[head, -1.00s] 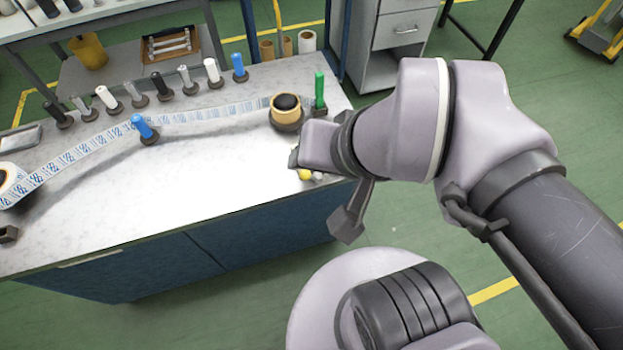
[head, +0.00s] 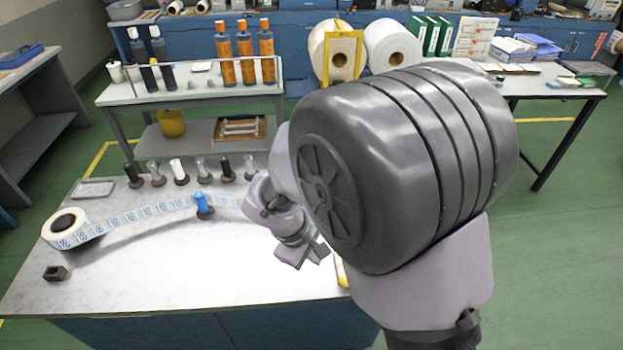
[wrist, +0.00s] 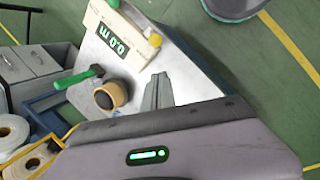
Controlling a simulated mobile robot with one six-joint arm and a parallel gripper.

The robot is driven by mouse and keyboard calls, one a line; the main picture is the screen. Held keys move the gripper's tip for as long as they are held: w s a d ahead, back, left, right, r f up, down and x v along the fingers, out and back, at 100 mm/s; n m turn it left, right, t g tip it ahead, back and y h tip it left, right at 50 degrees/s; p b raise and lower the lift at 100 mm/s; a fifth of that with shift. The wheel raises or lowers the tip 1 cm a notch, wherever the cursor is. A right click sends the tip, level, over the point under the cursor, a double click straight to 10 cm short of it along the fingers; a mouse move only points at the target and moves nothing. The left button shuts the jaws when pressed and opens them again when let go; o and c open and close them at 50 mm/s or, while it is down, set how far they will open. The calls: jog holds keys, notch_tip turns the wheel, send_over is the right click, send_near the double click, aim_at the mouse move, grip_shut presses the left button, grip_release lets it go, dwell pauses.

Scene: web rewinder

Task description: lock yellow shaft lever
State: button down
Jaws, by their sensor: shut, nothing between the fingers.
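In the wrist view, a pale bar with a round yellow knob (wrist: 155,40) lies across the counter box at the bench edge; I cannot tell for sure that it is the yellow shaft lever. My gripper (wrist: 159,76) is shut and empty, over the bench top, apart from the knob. A brown core on its shaft (wrist: 111,96) and a green-handled lever (wrist: 83,77) stand to its left. In the head view my gripper (head: 319,254) is low over the bench's right part; a sliver of yellow (head: 341,272) shows beside my arm, which hides the core and green lever.
A counter box (wrist: 117,42) with green digits sits near the bench edge. A printed label roll (head: 64,226) feeds a web past a blue post (head: 203,205). Several small posts line the back. A dark block (head: 55,273) lies front left; the bench front (head: 190,288) is clear.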

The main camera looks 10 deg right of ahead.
jog(key=f+n, duration=0.1)
jog(key=a+f, duration=0.1)
jog(key=f, duration=0.1)
jog(key=f+n, duration=0.1)
jog(key=shift+w+a+f+n+h, duration=0.25)
jog(key=shift+w+a+n+h, duration=0.05)
jog(key=shift+w+a, duration=0.1)
jog(key=b+x, duration=0.4)
jog(key=x, duration=0.6)
jog(key=shift+d+f+b, duration=0.1)
jog(key=shift+f+b, duration=0.25)
jog(key=shift+f, duration=0.05)
jog(key=s+d+r, duration=0.1)
jog(key=d+r, duration=0.1)
jog(key=shift+s+d+r, duration=0.2)
jog(key=shift+s+r, duration=0.15)
jog(key=shift+r, duration=0.05)
jog(key=shift+s+d+r, duration=0.1)
jog(key=shift+d+r, duration=0.1)
jog(key=shift+r, duration=0.05)
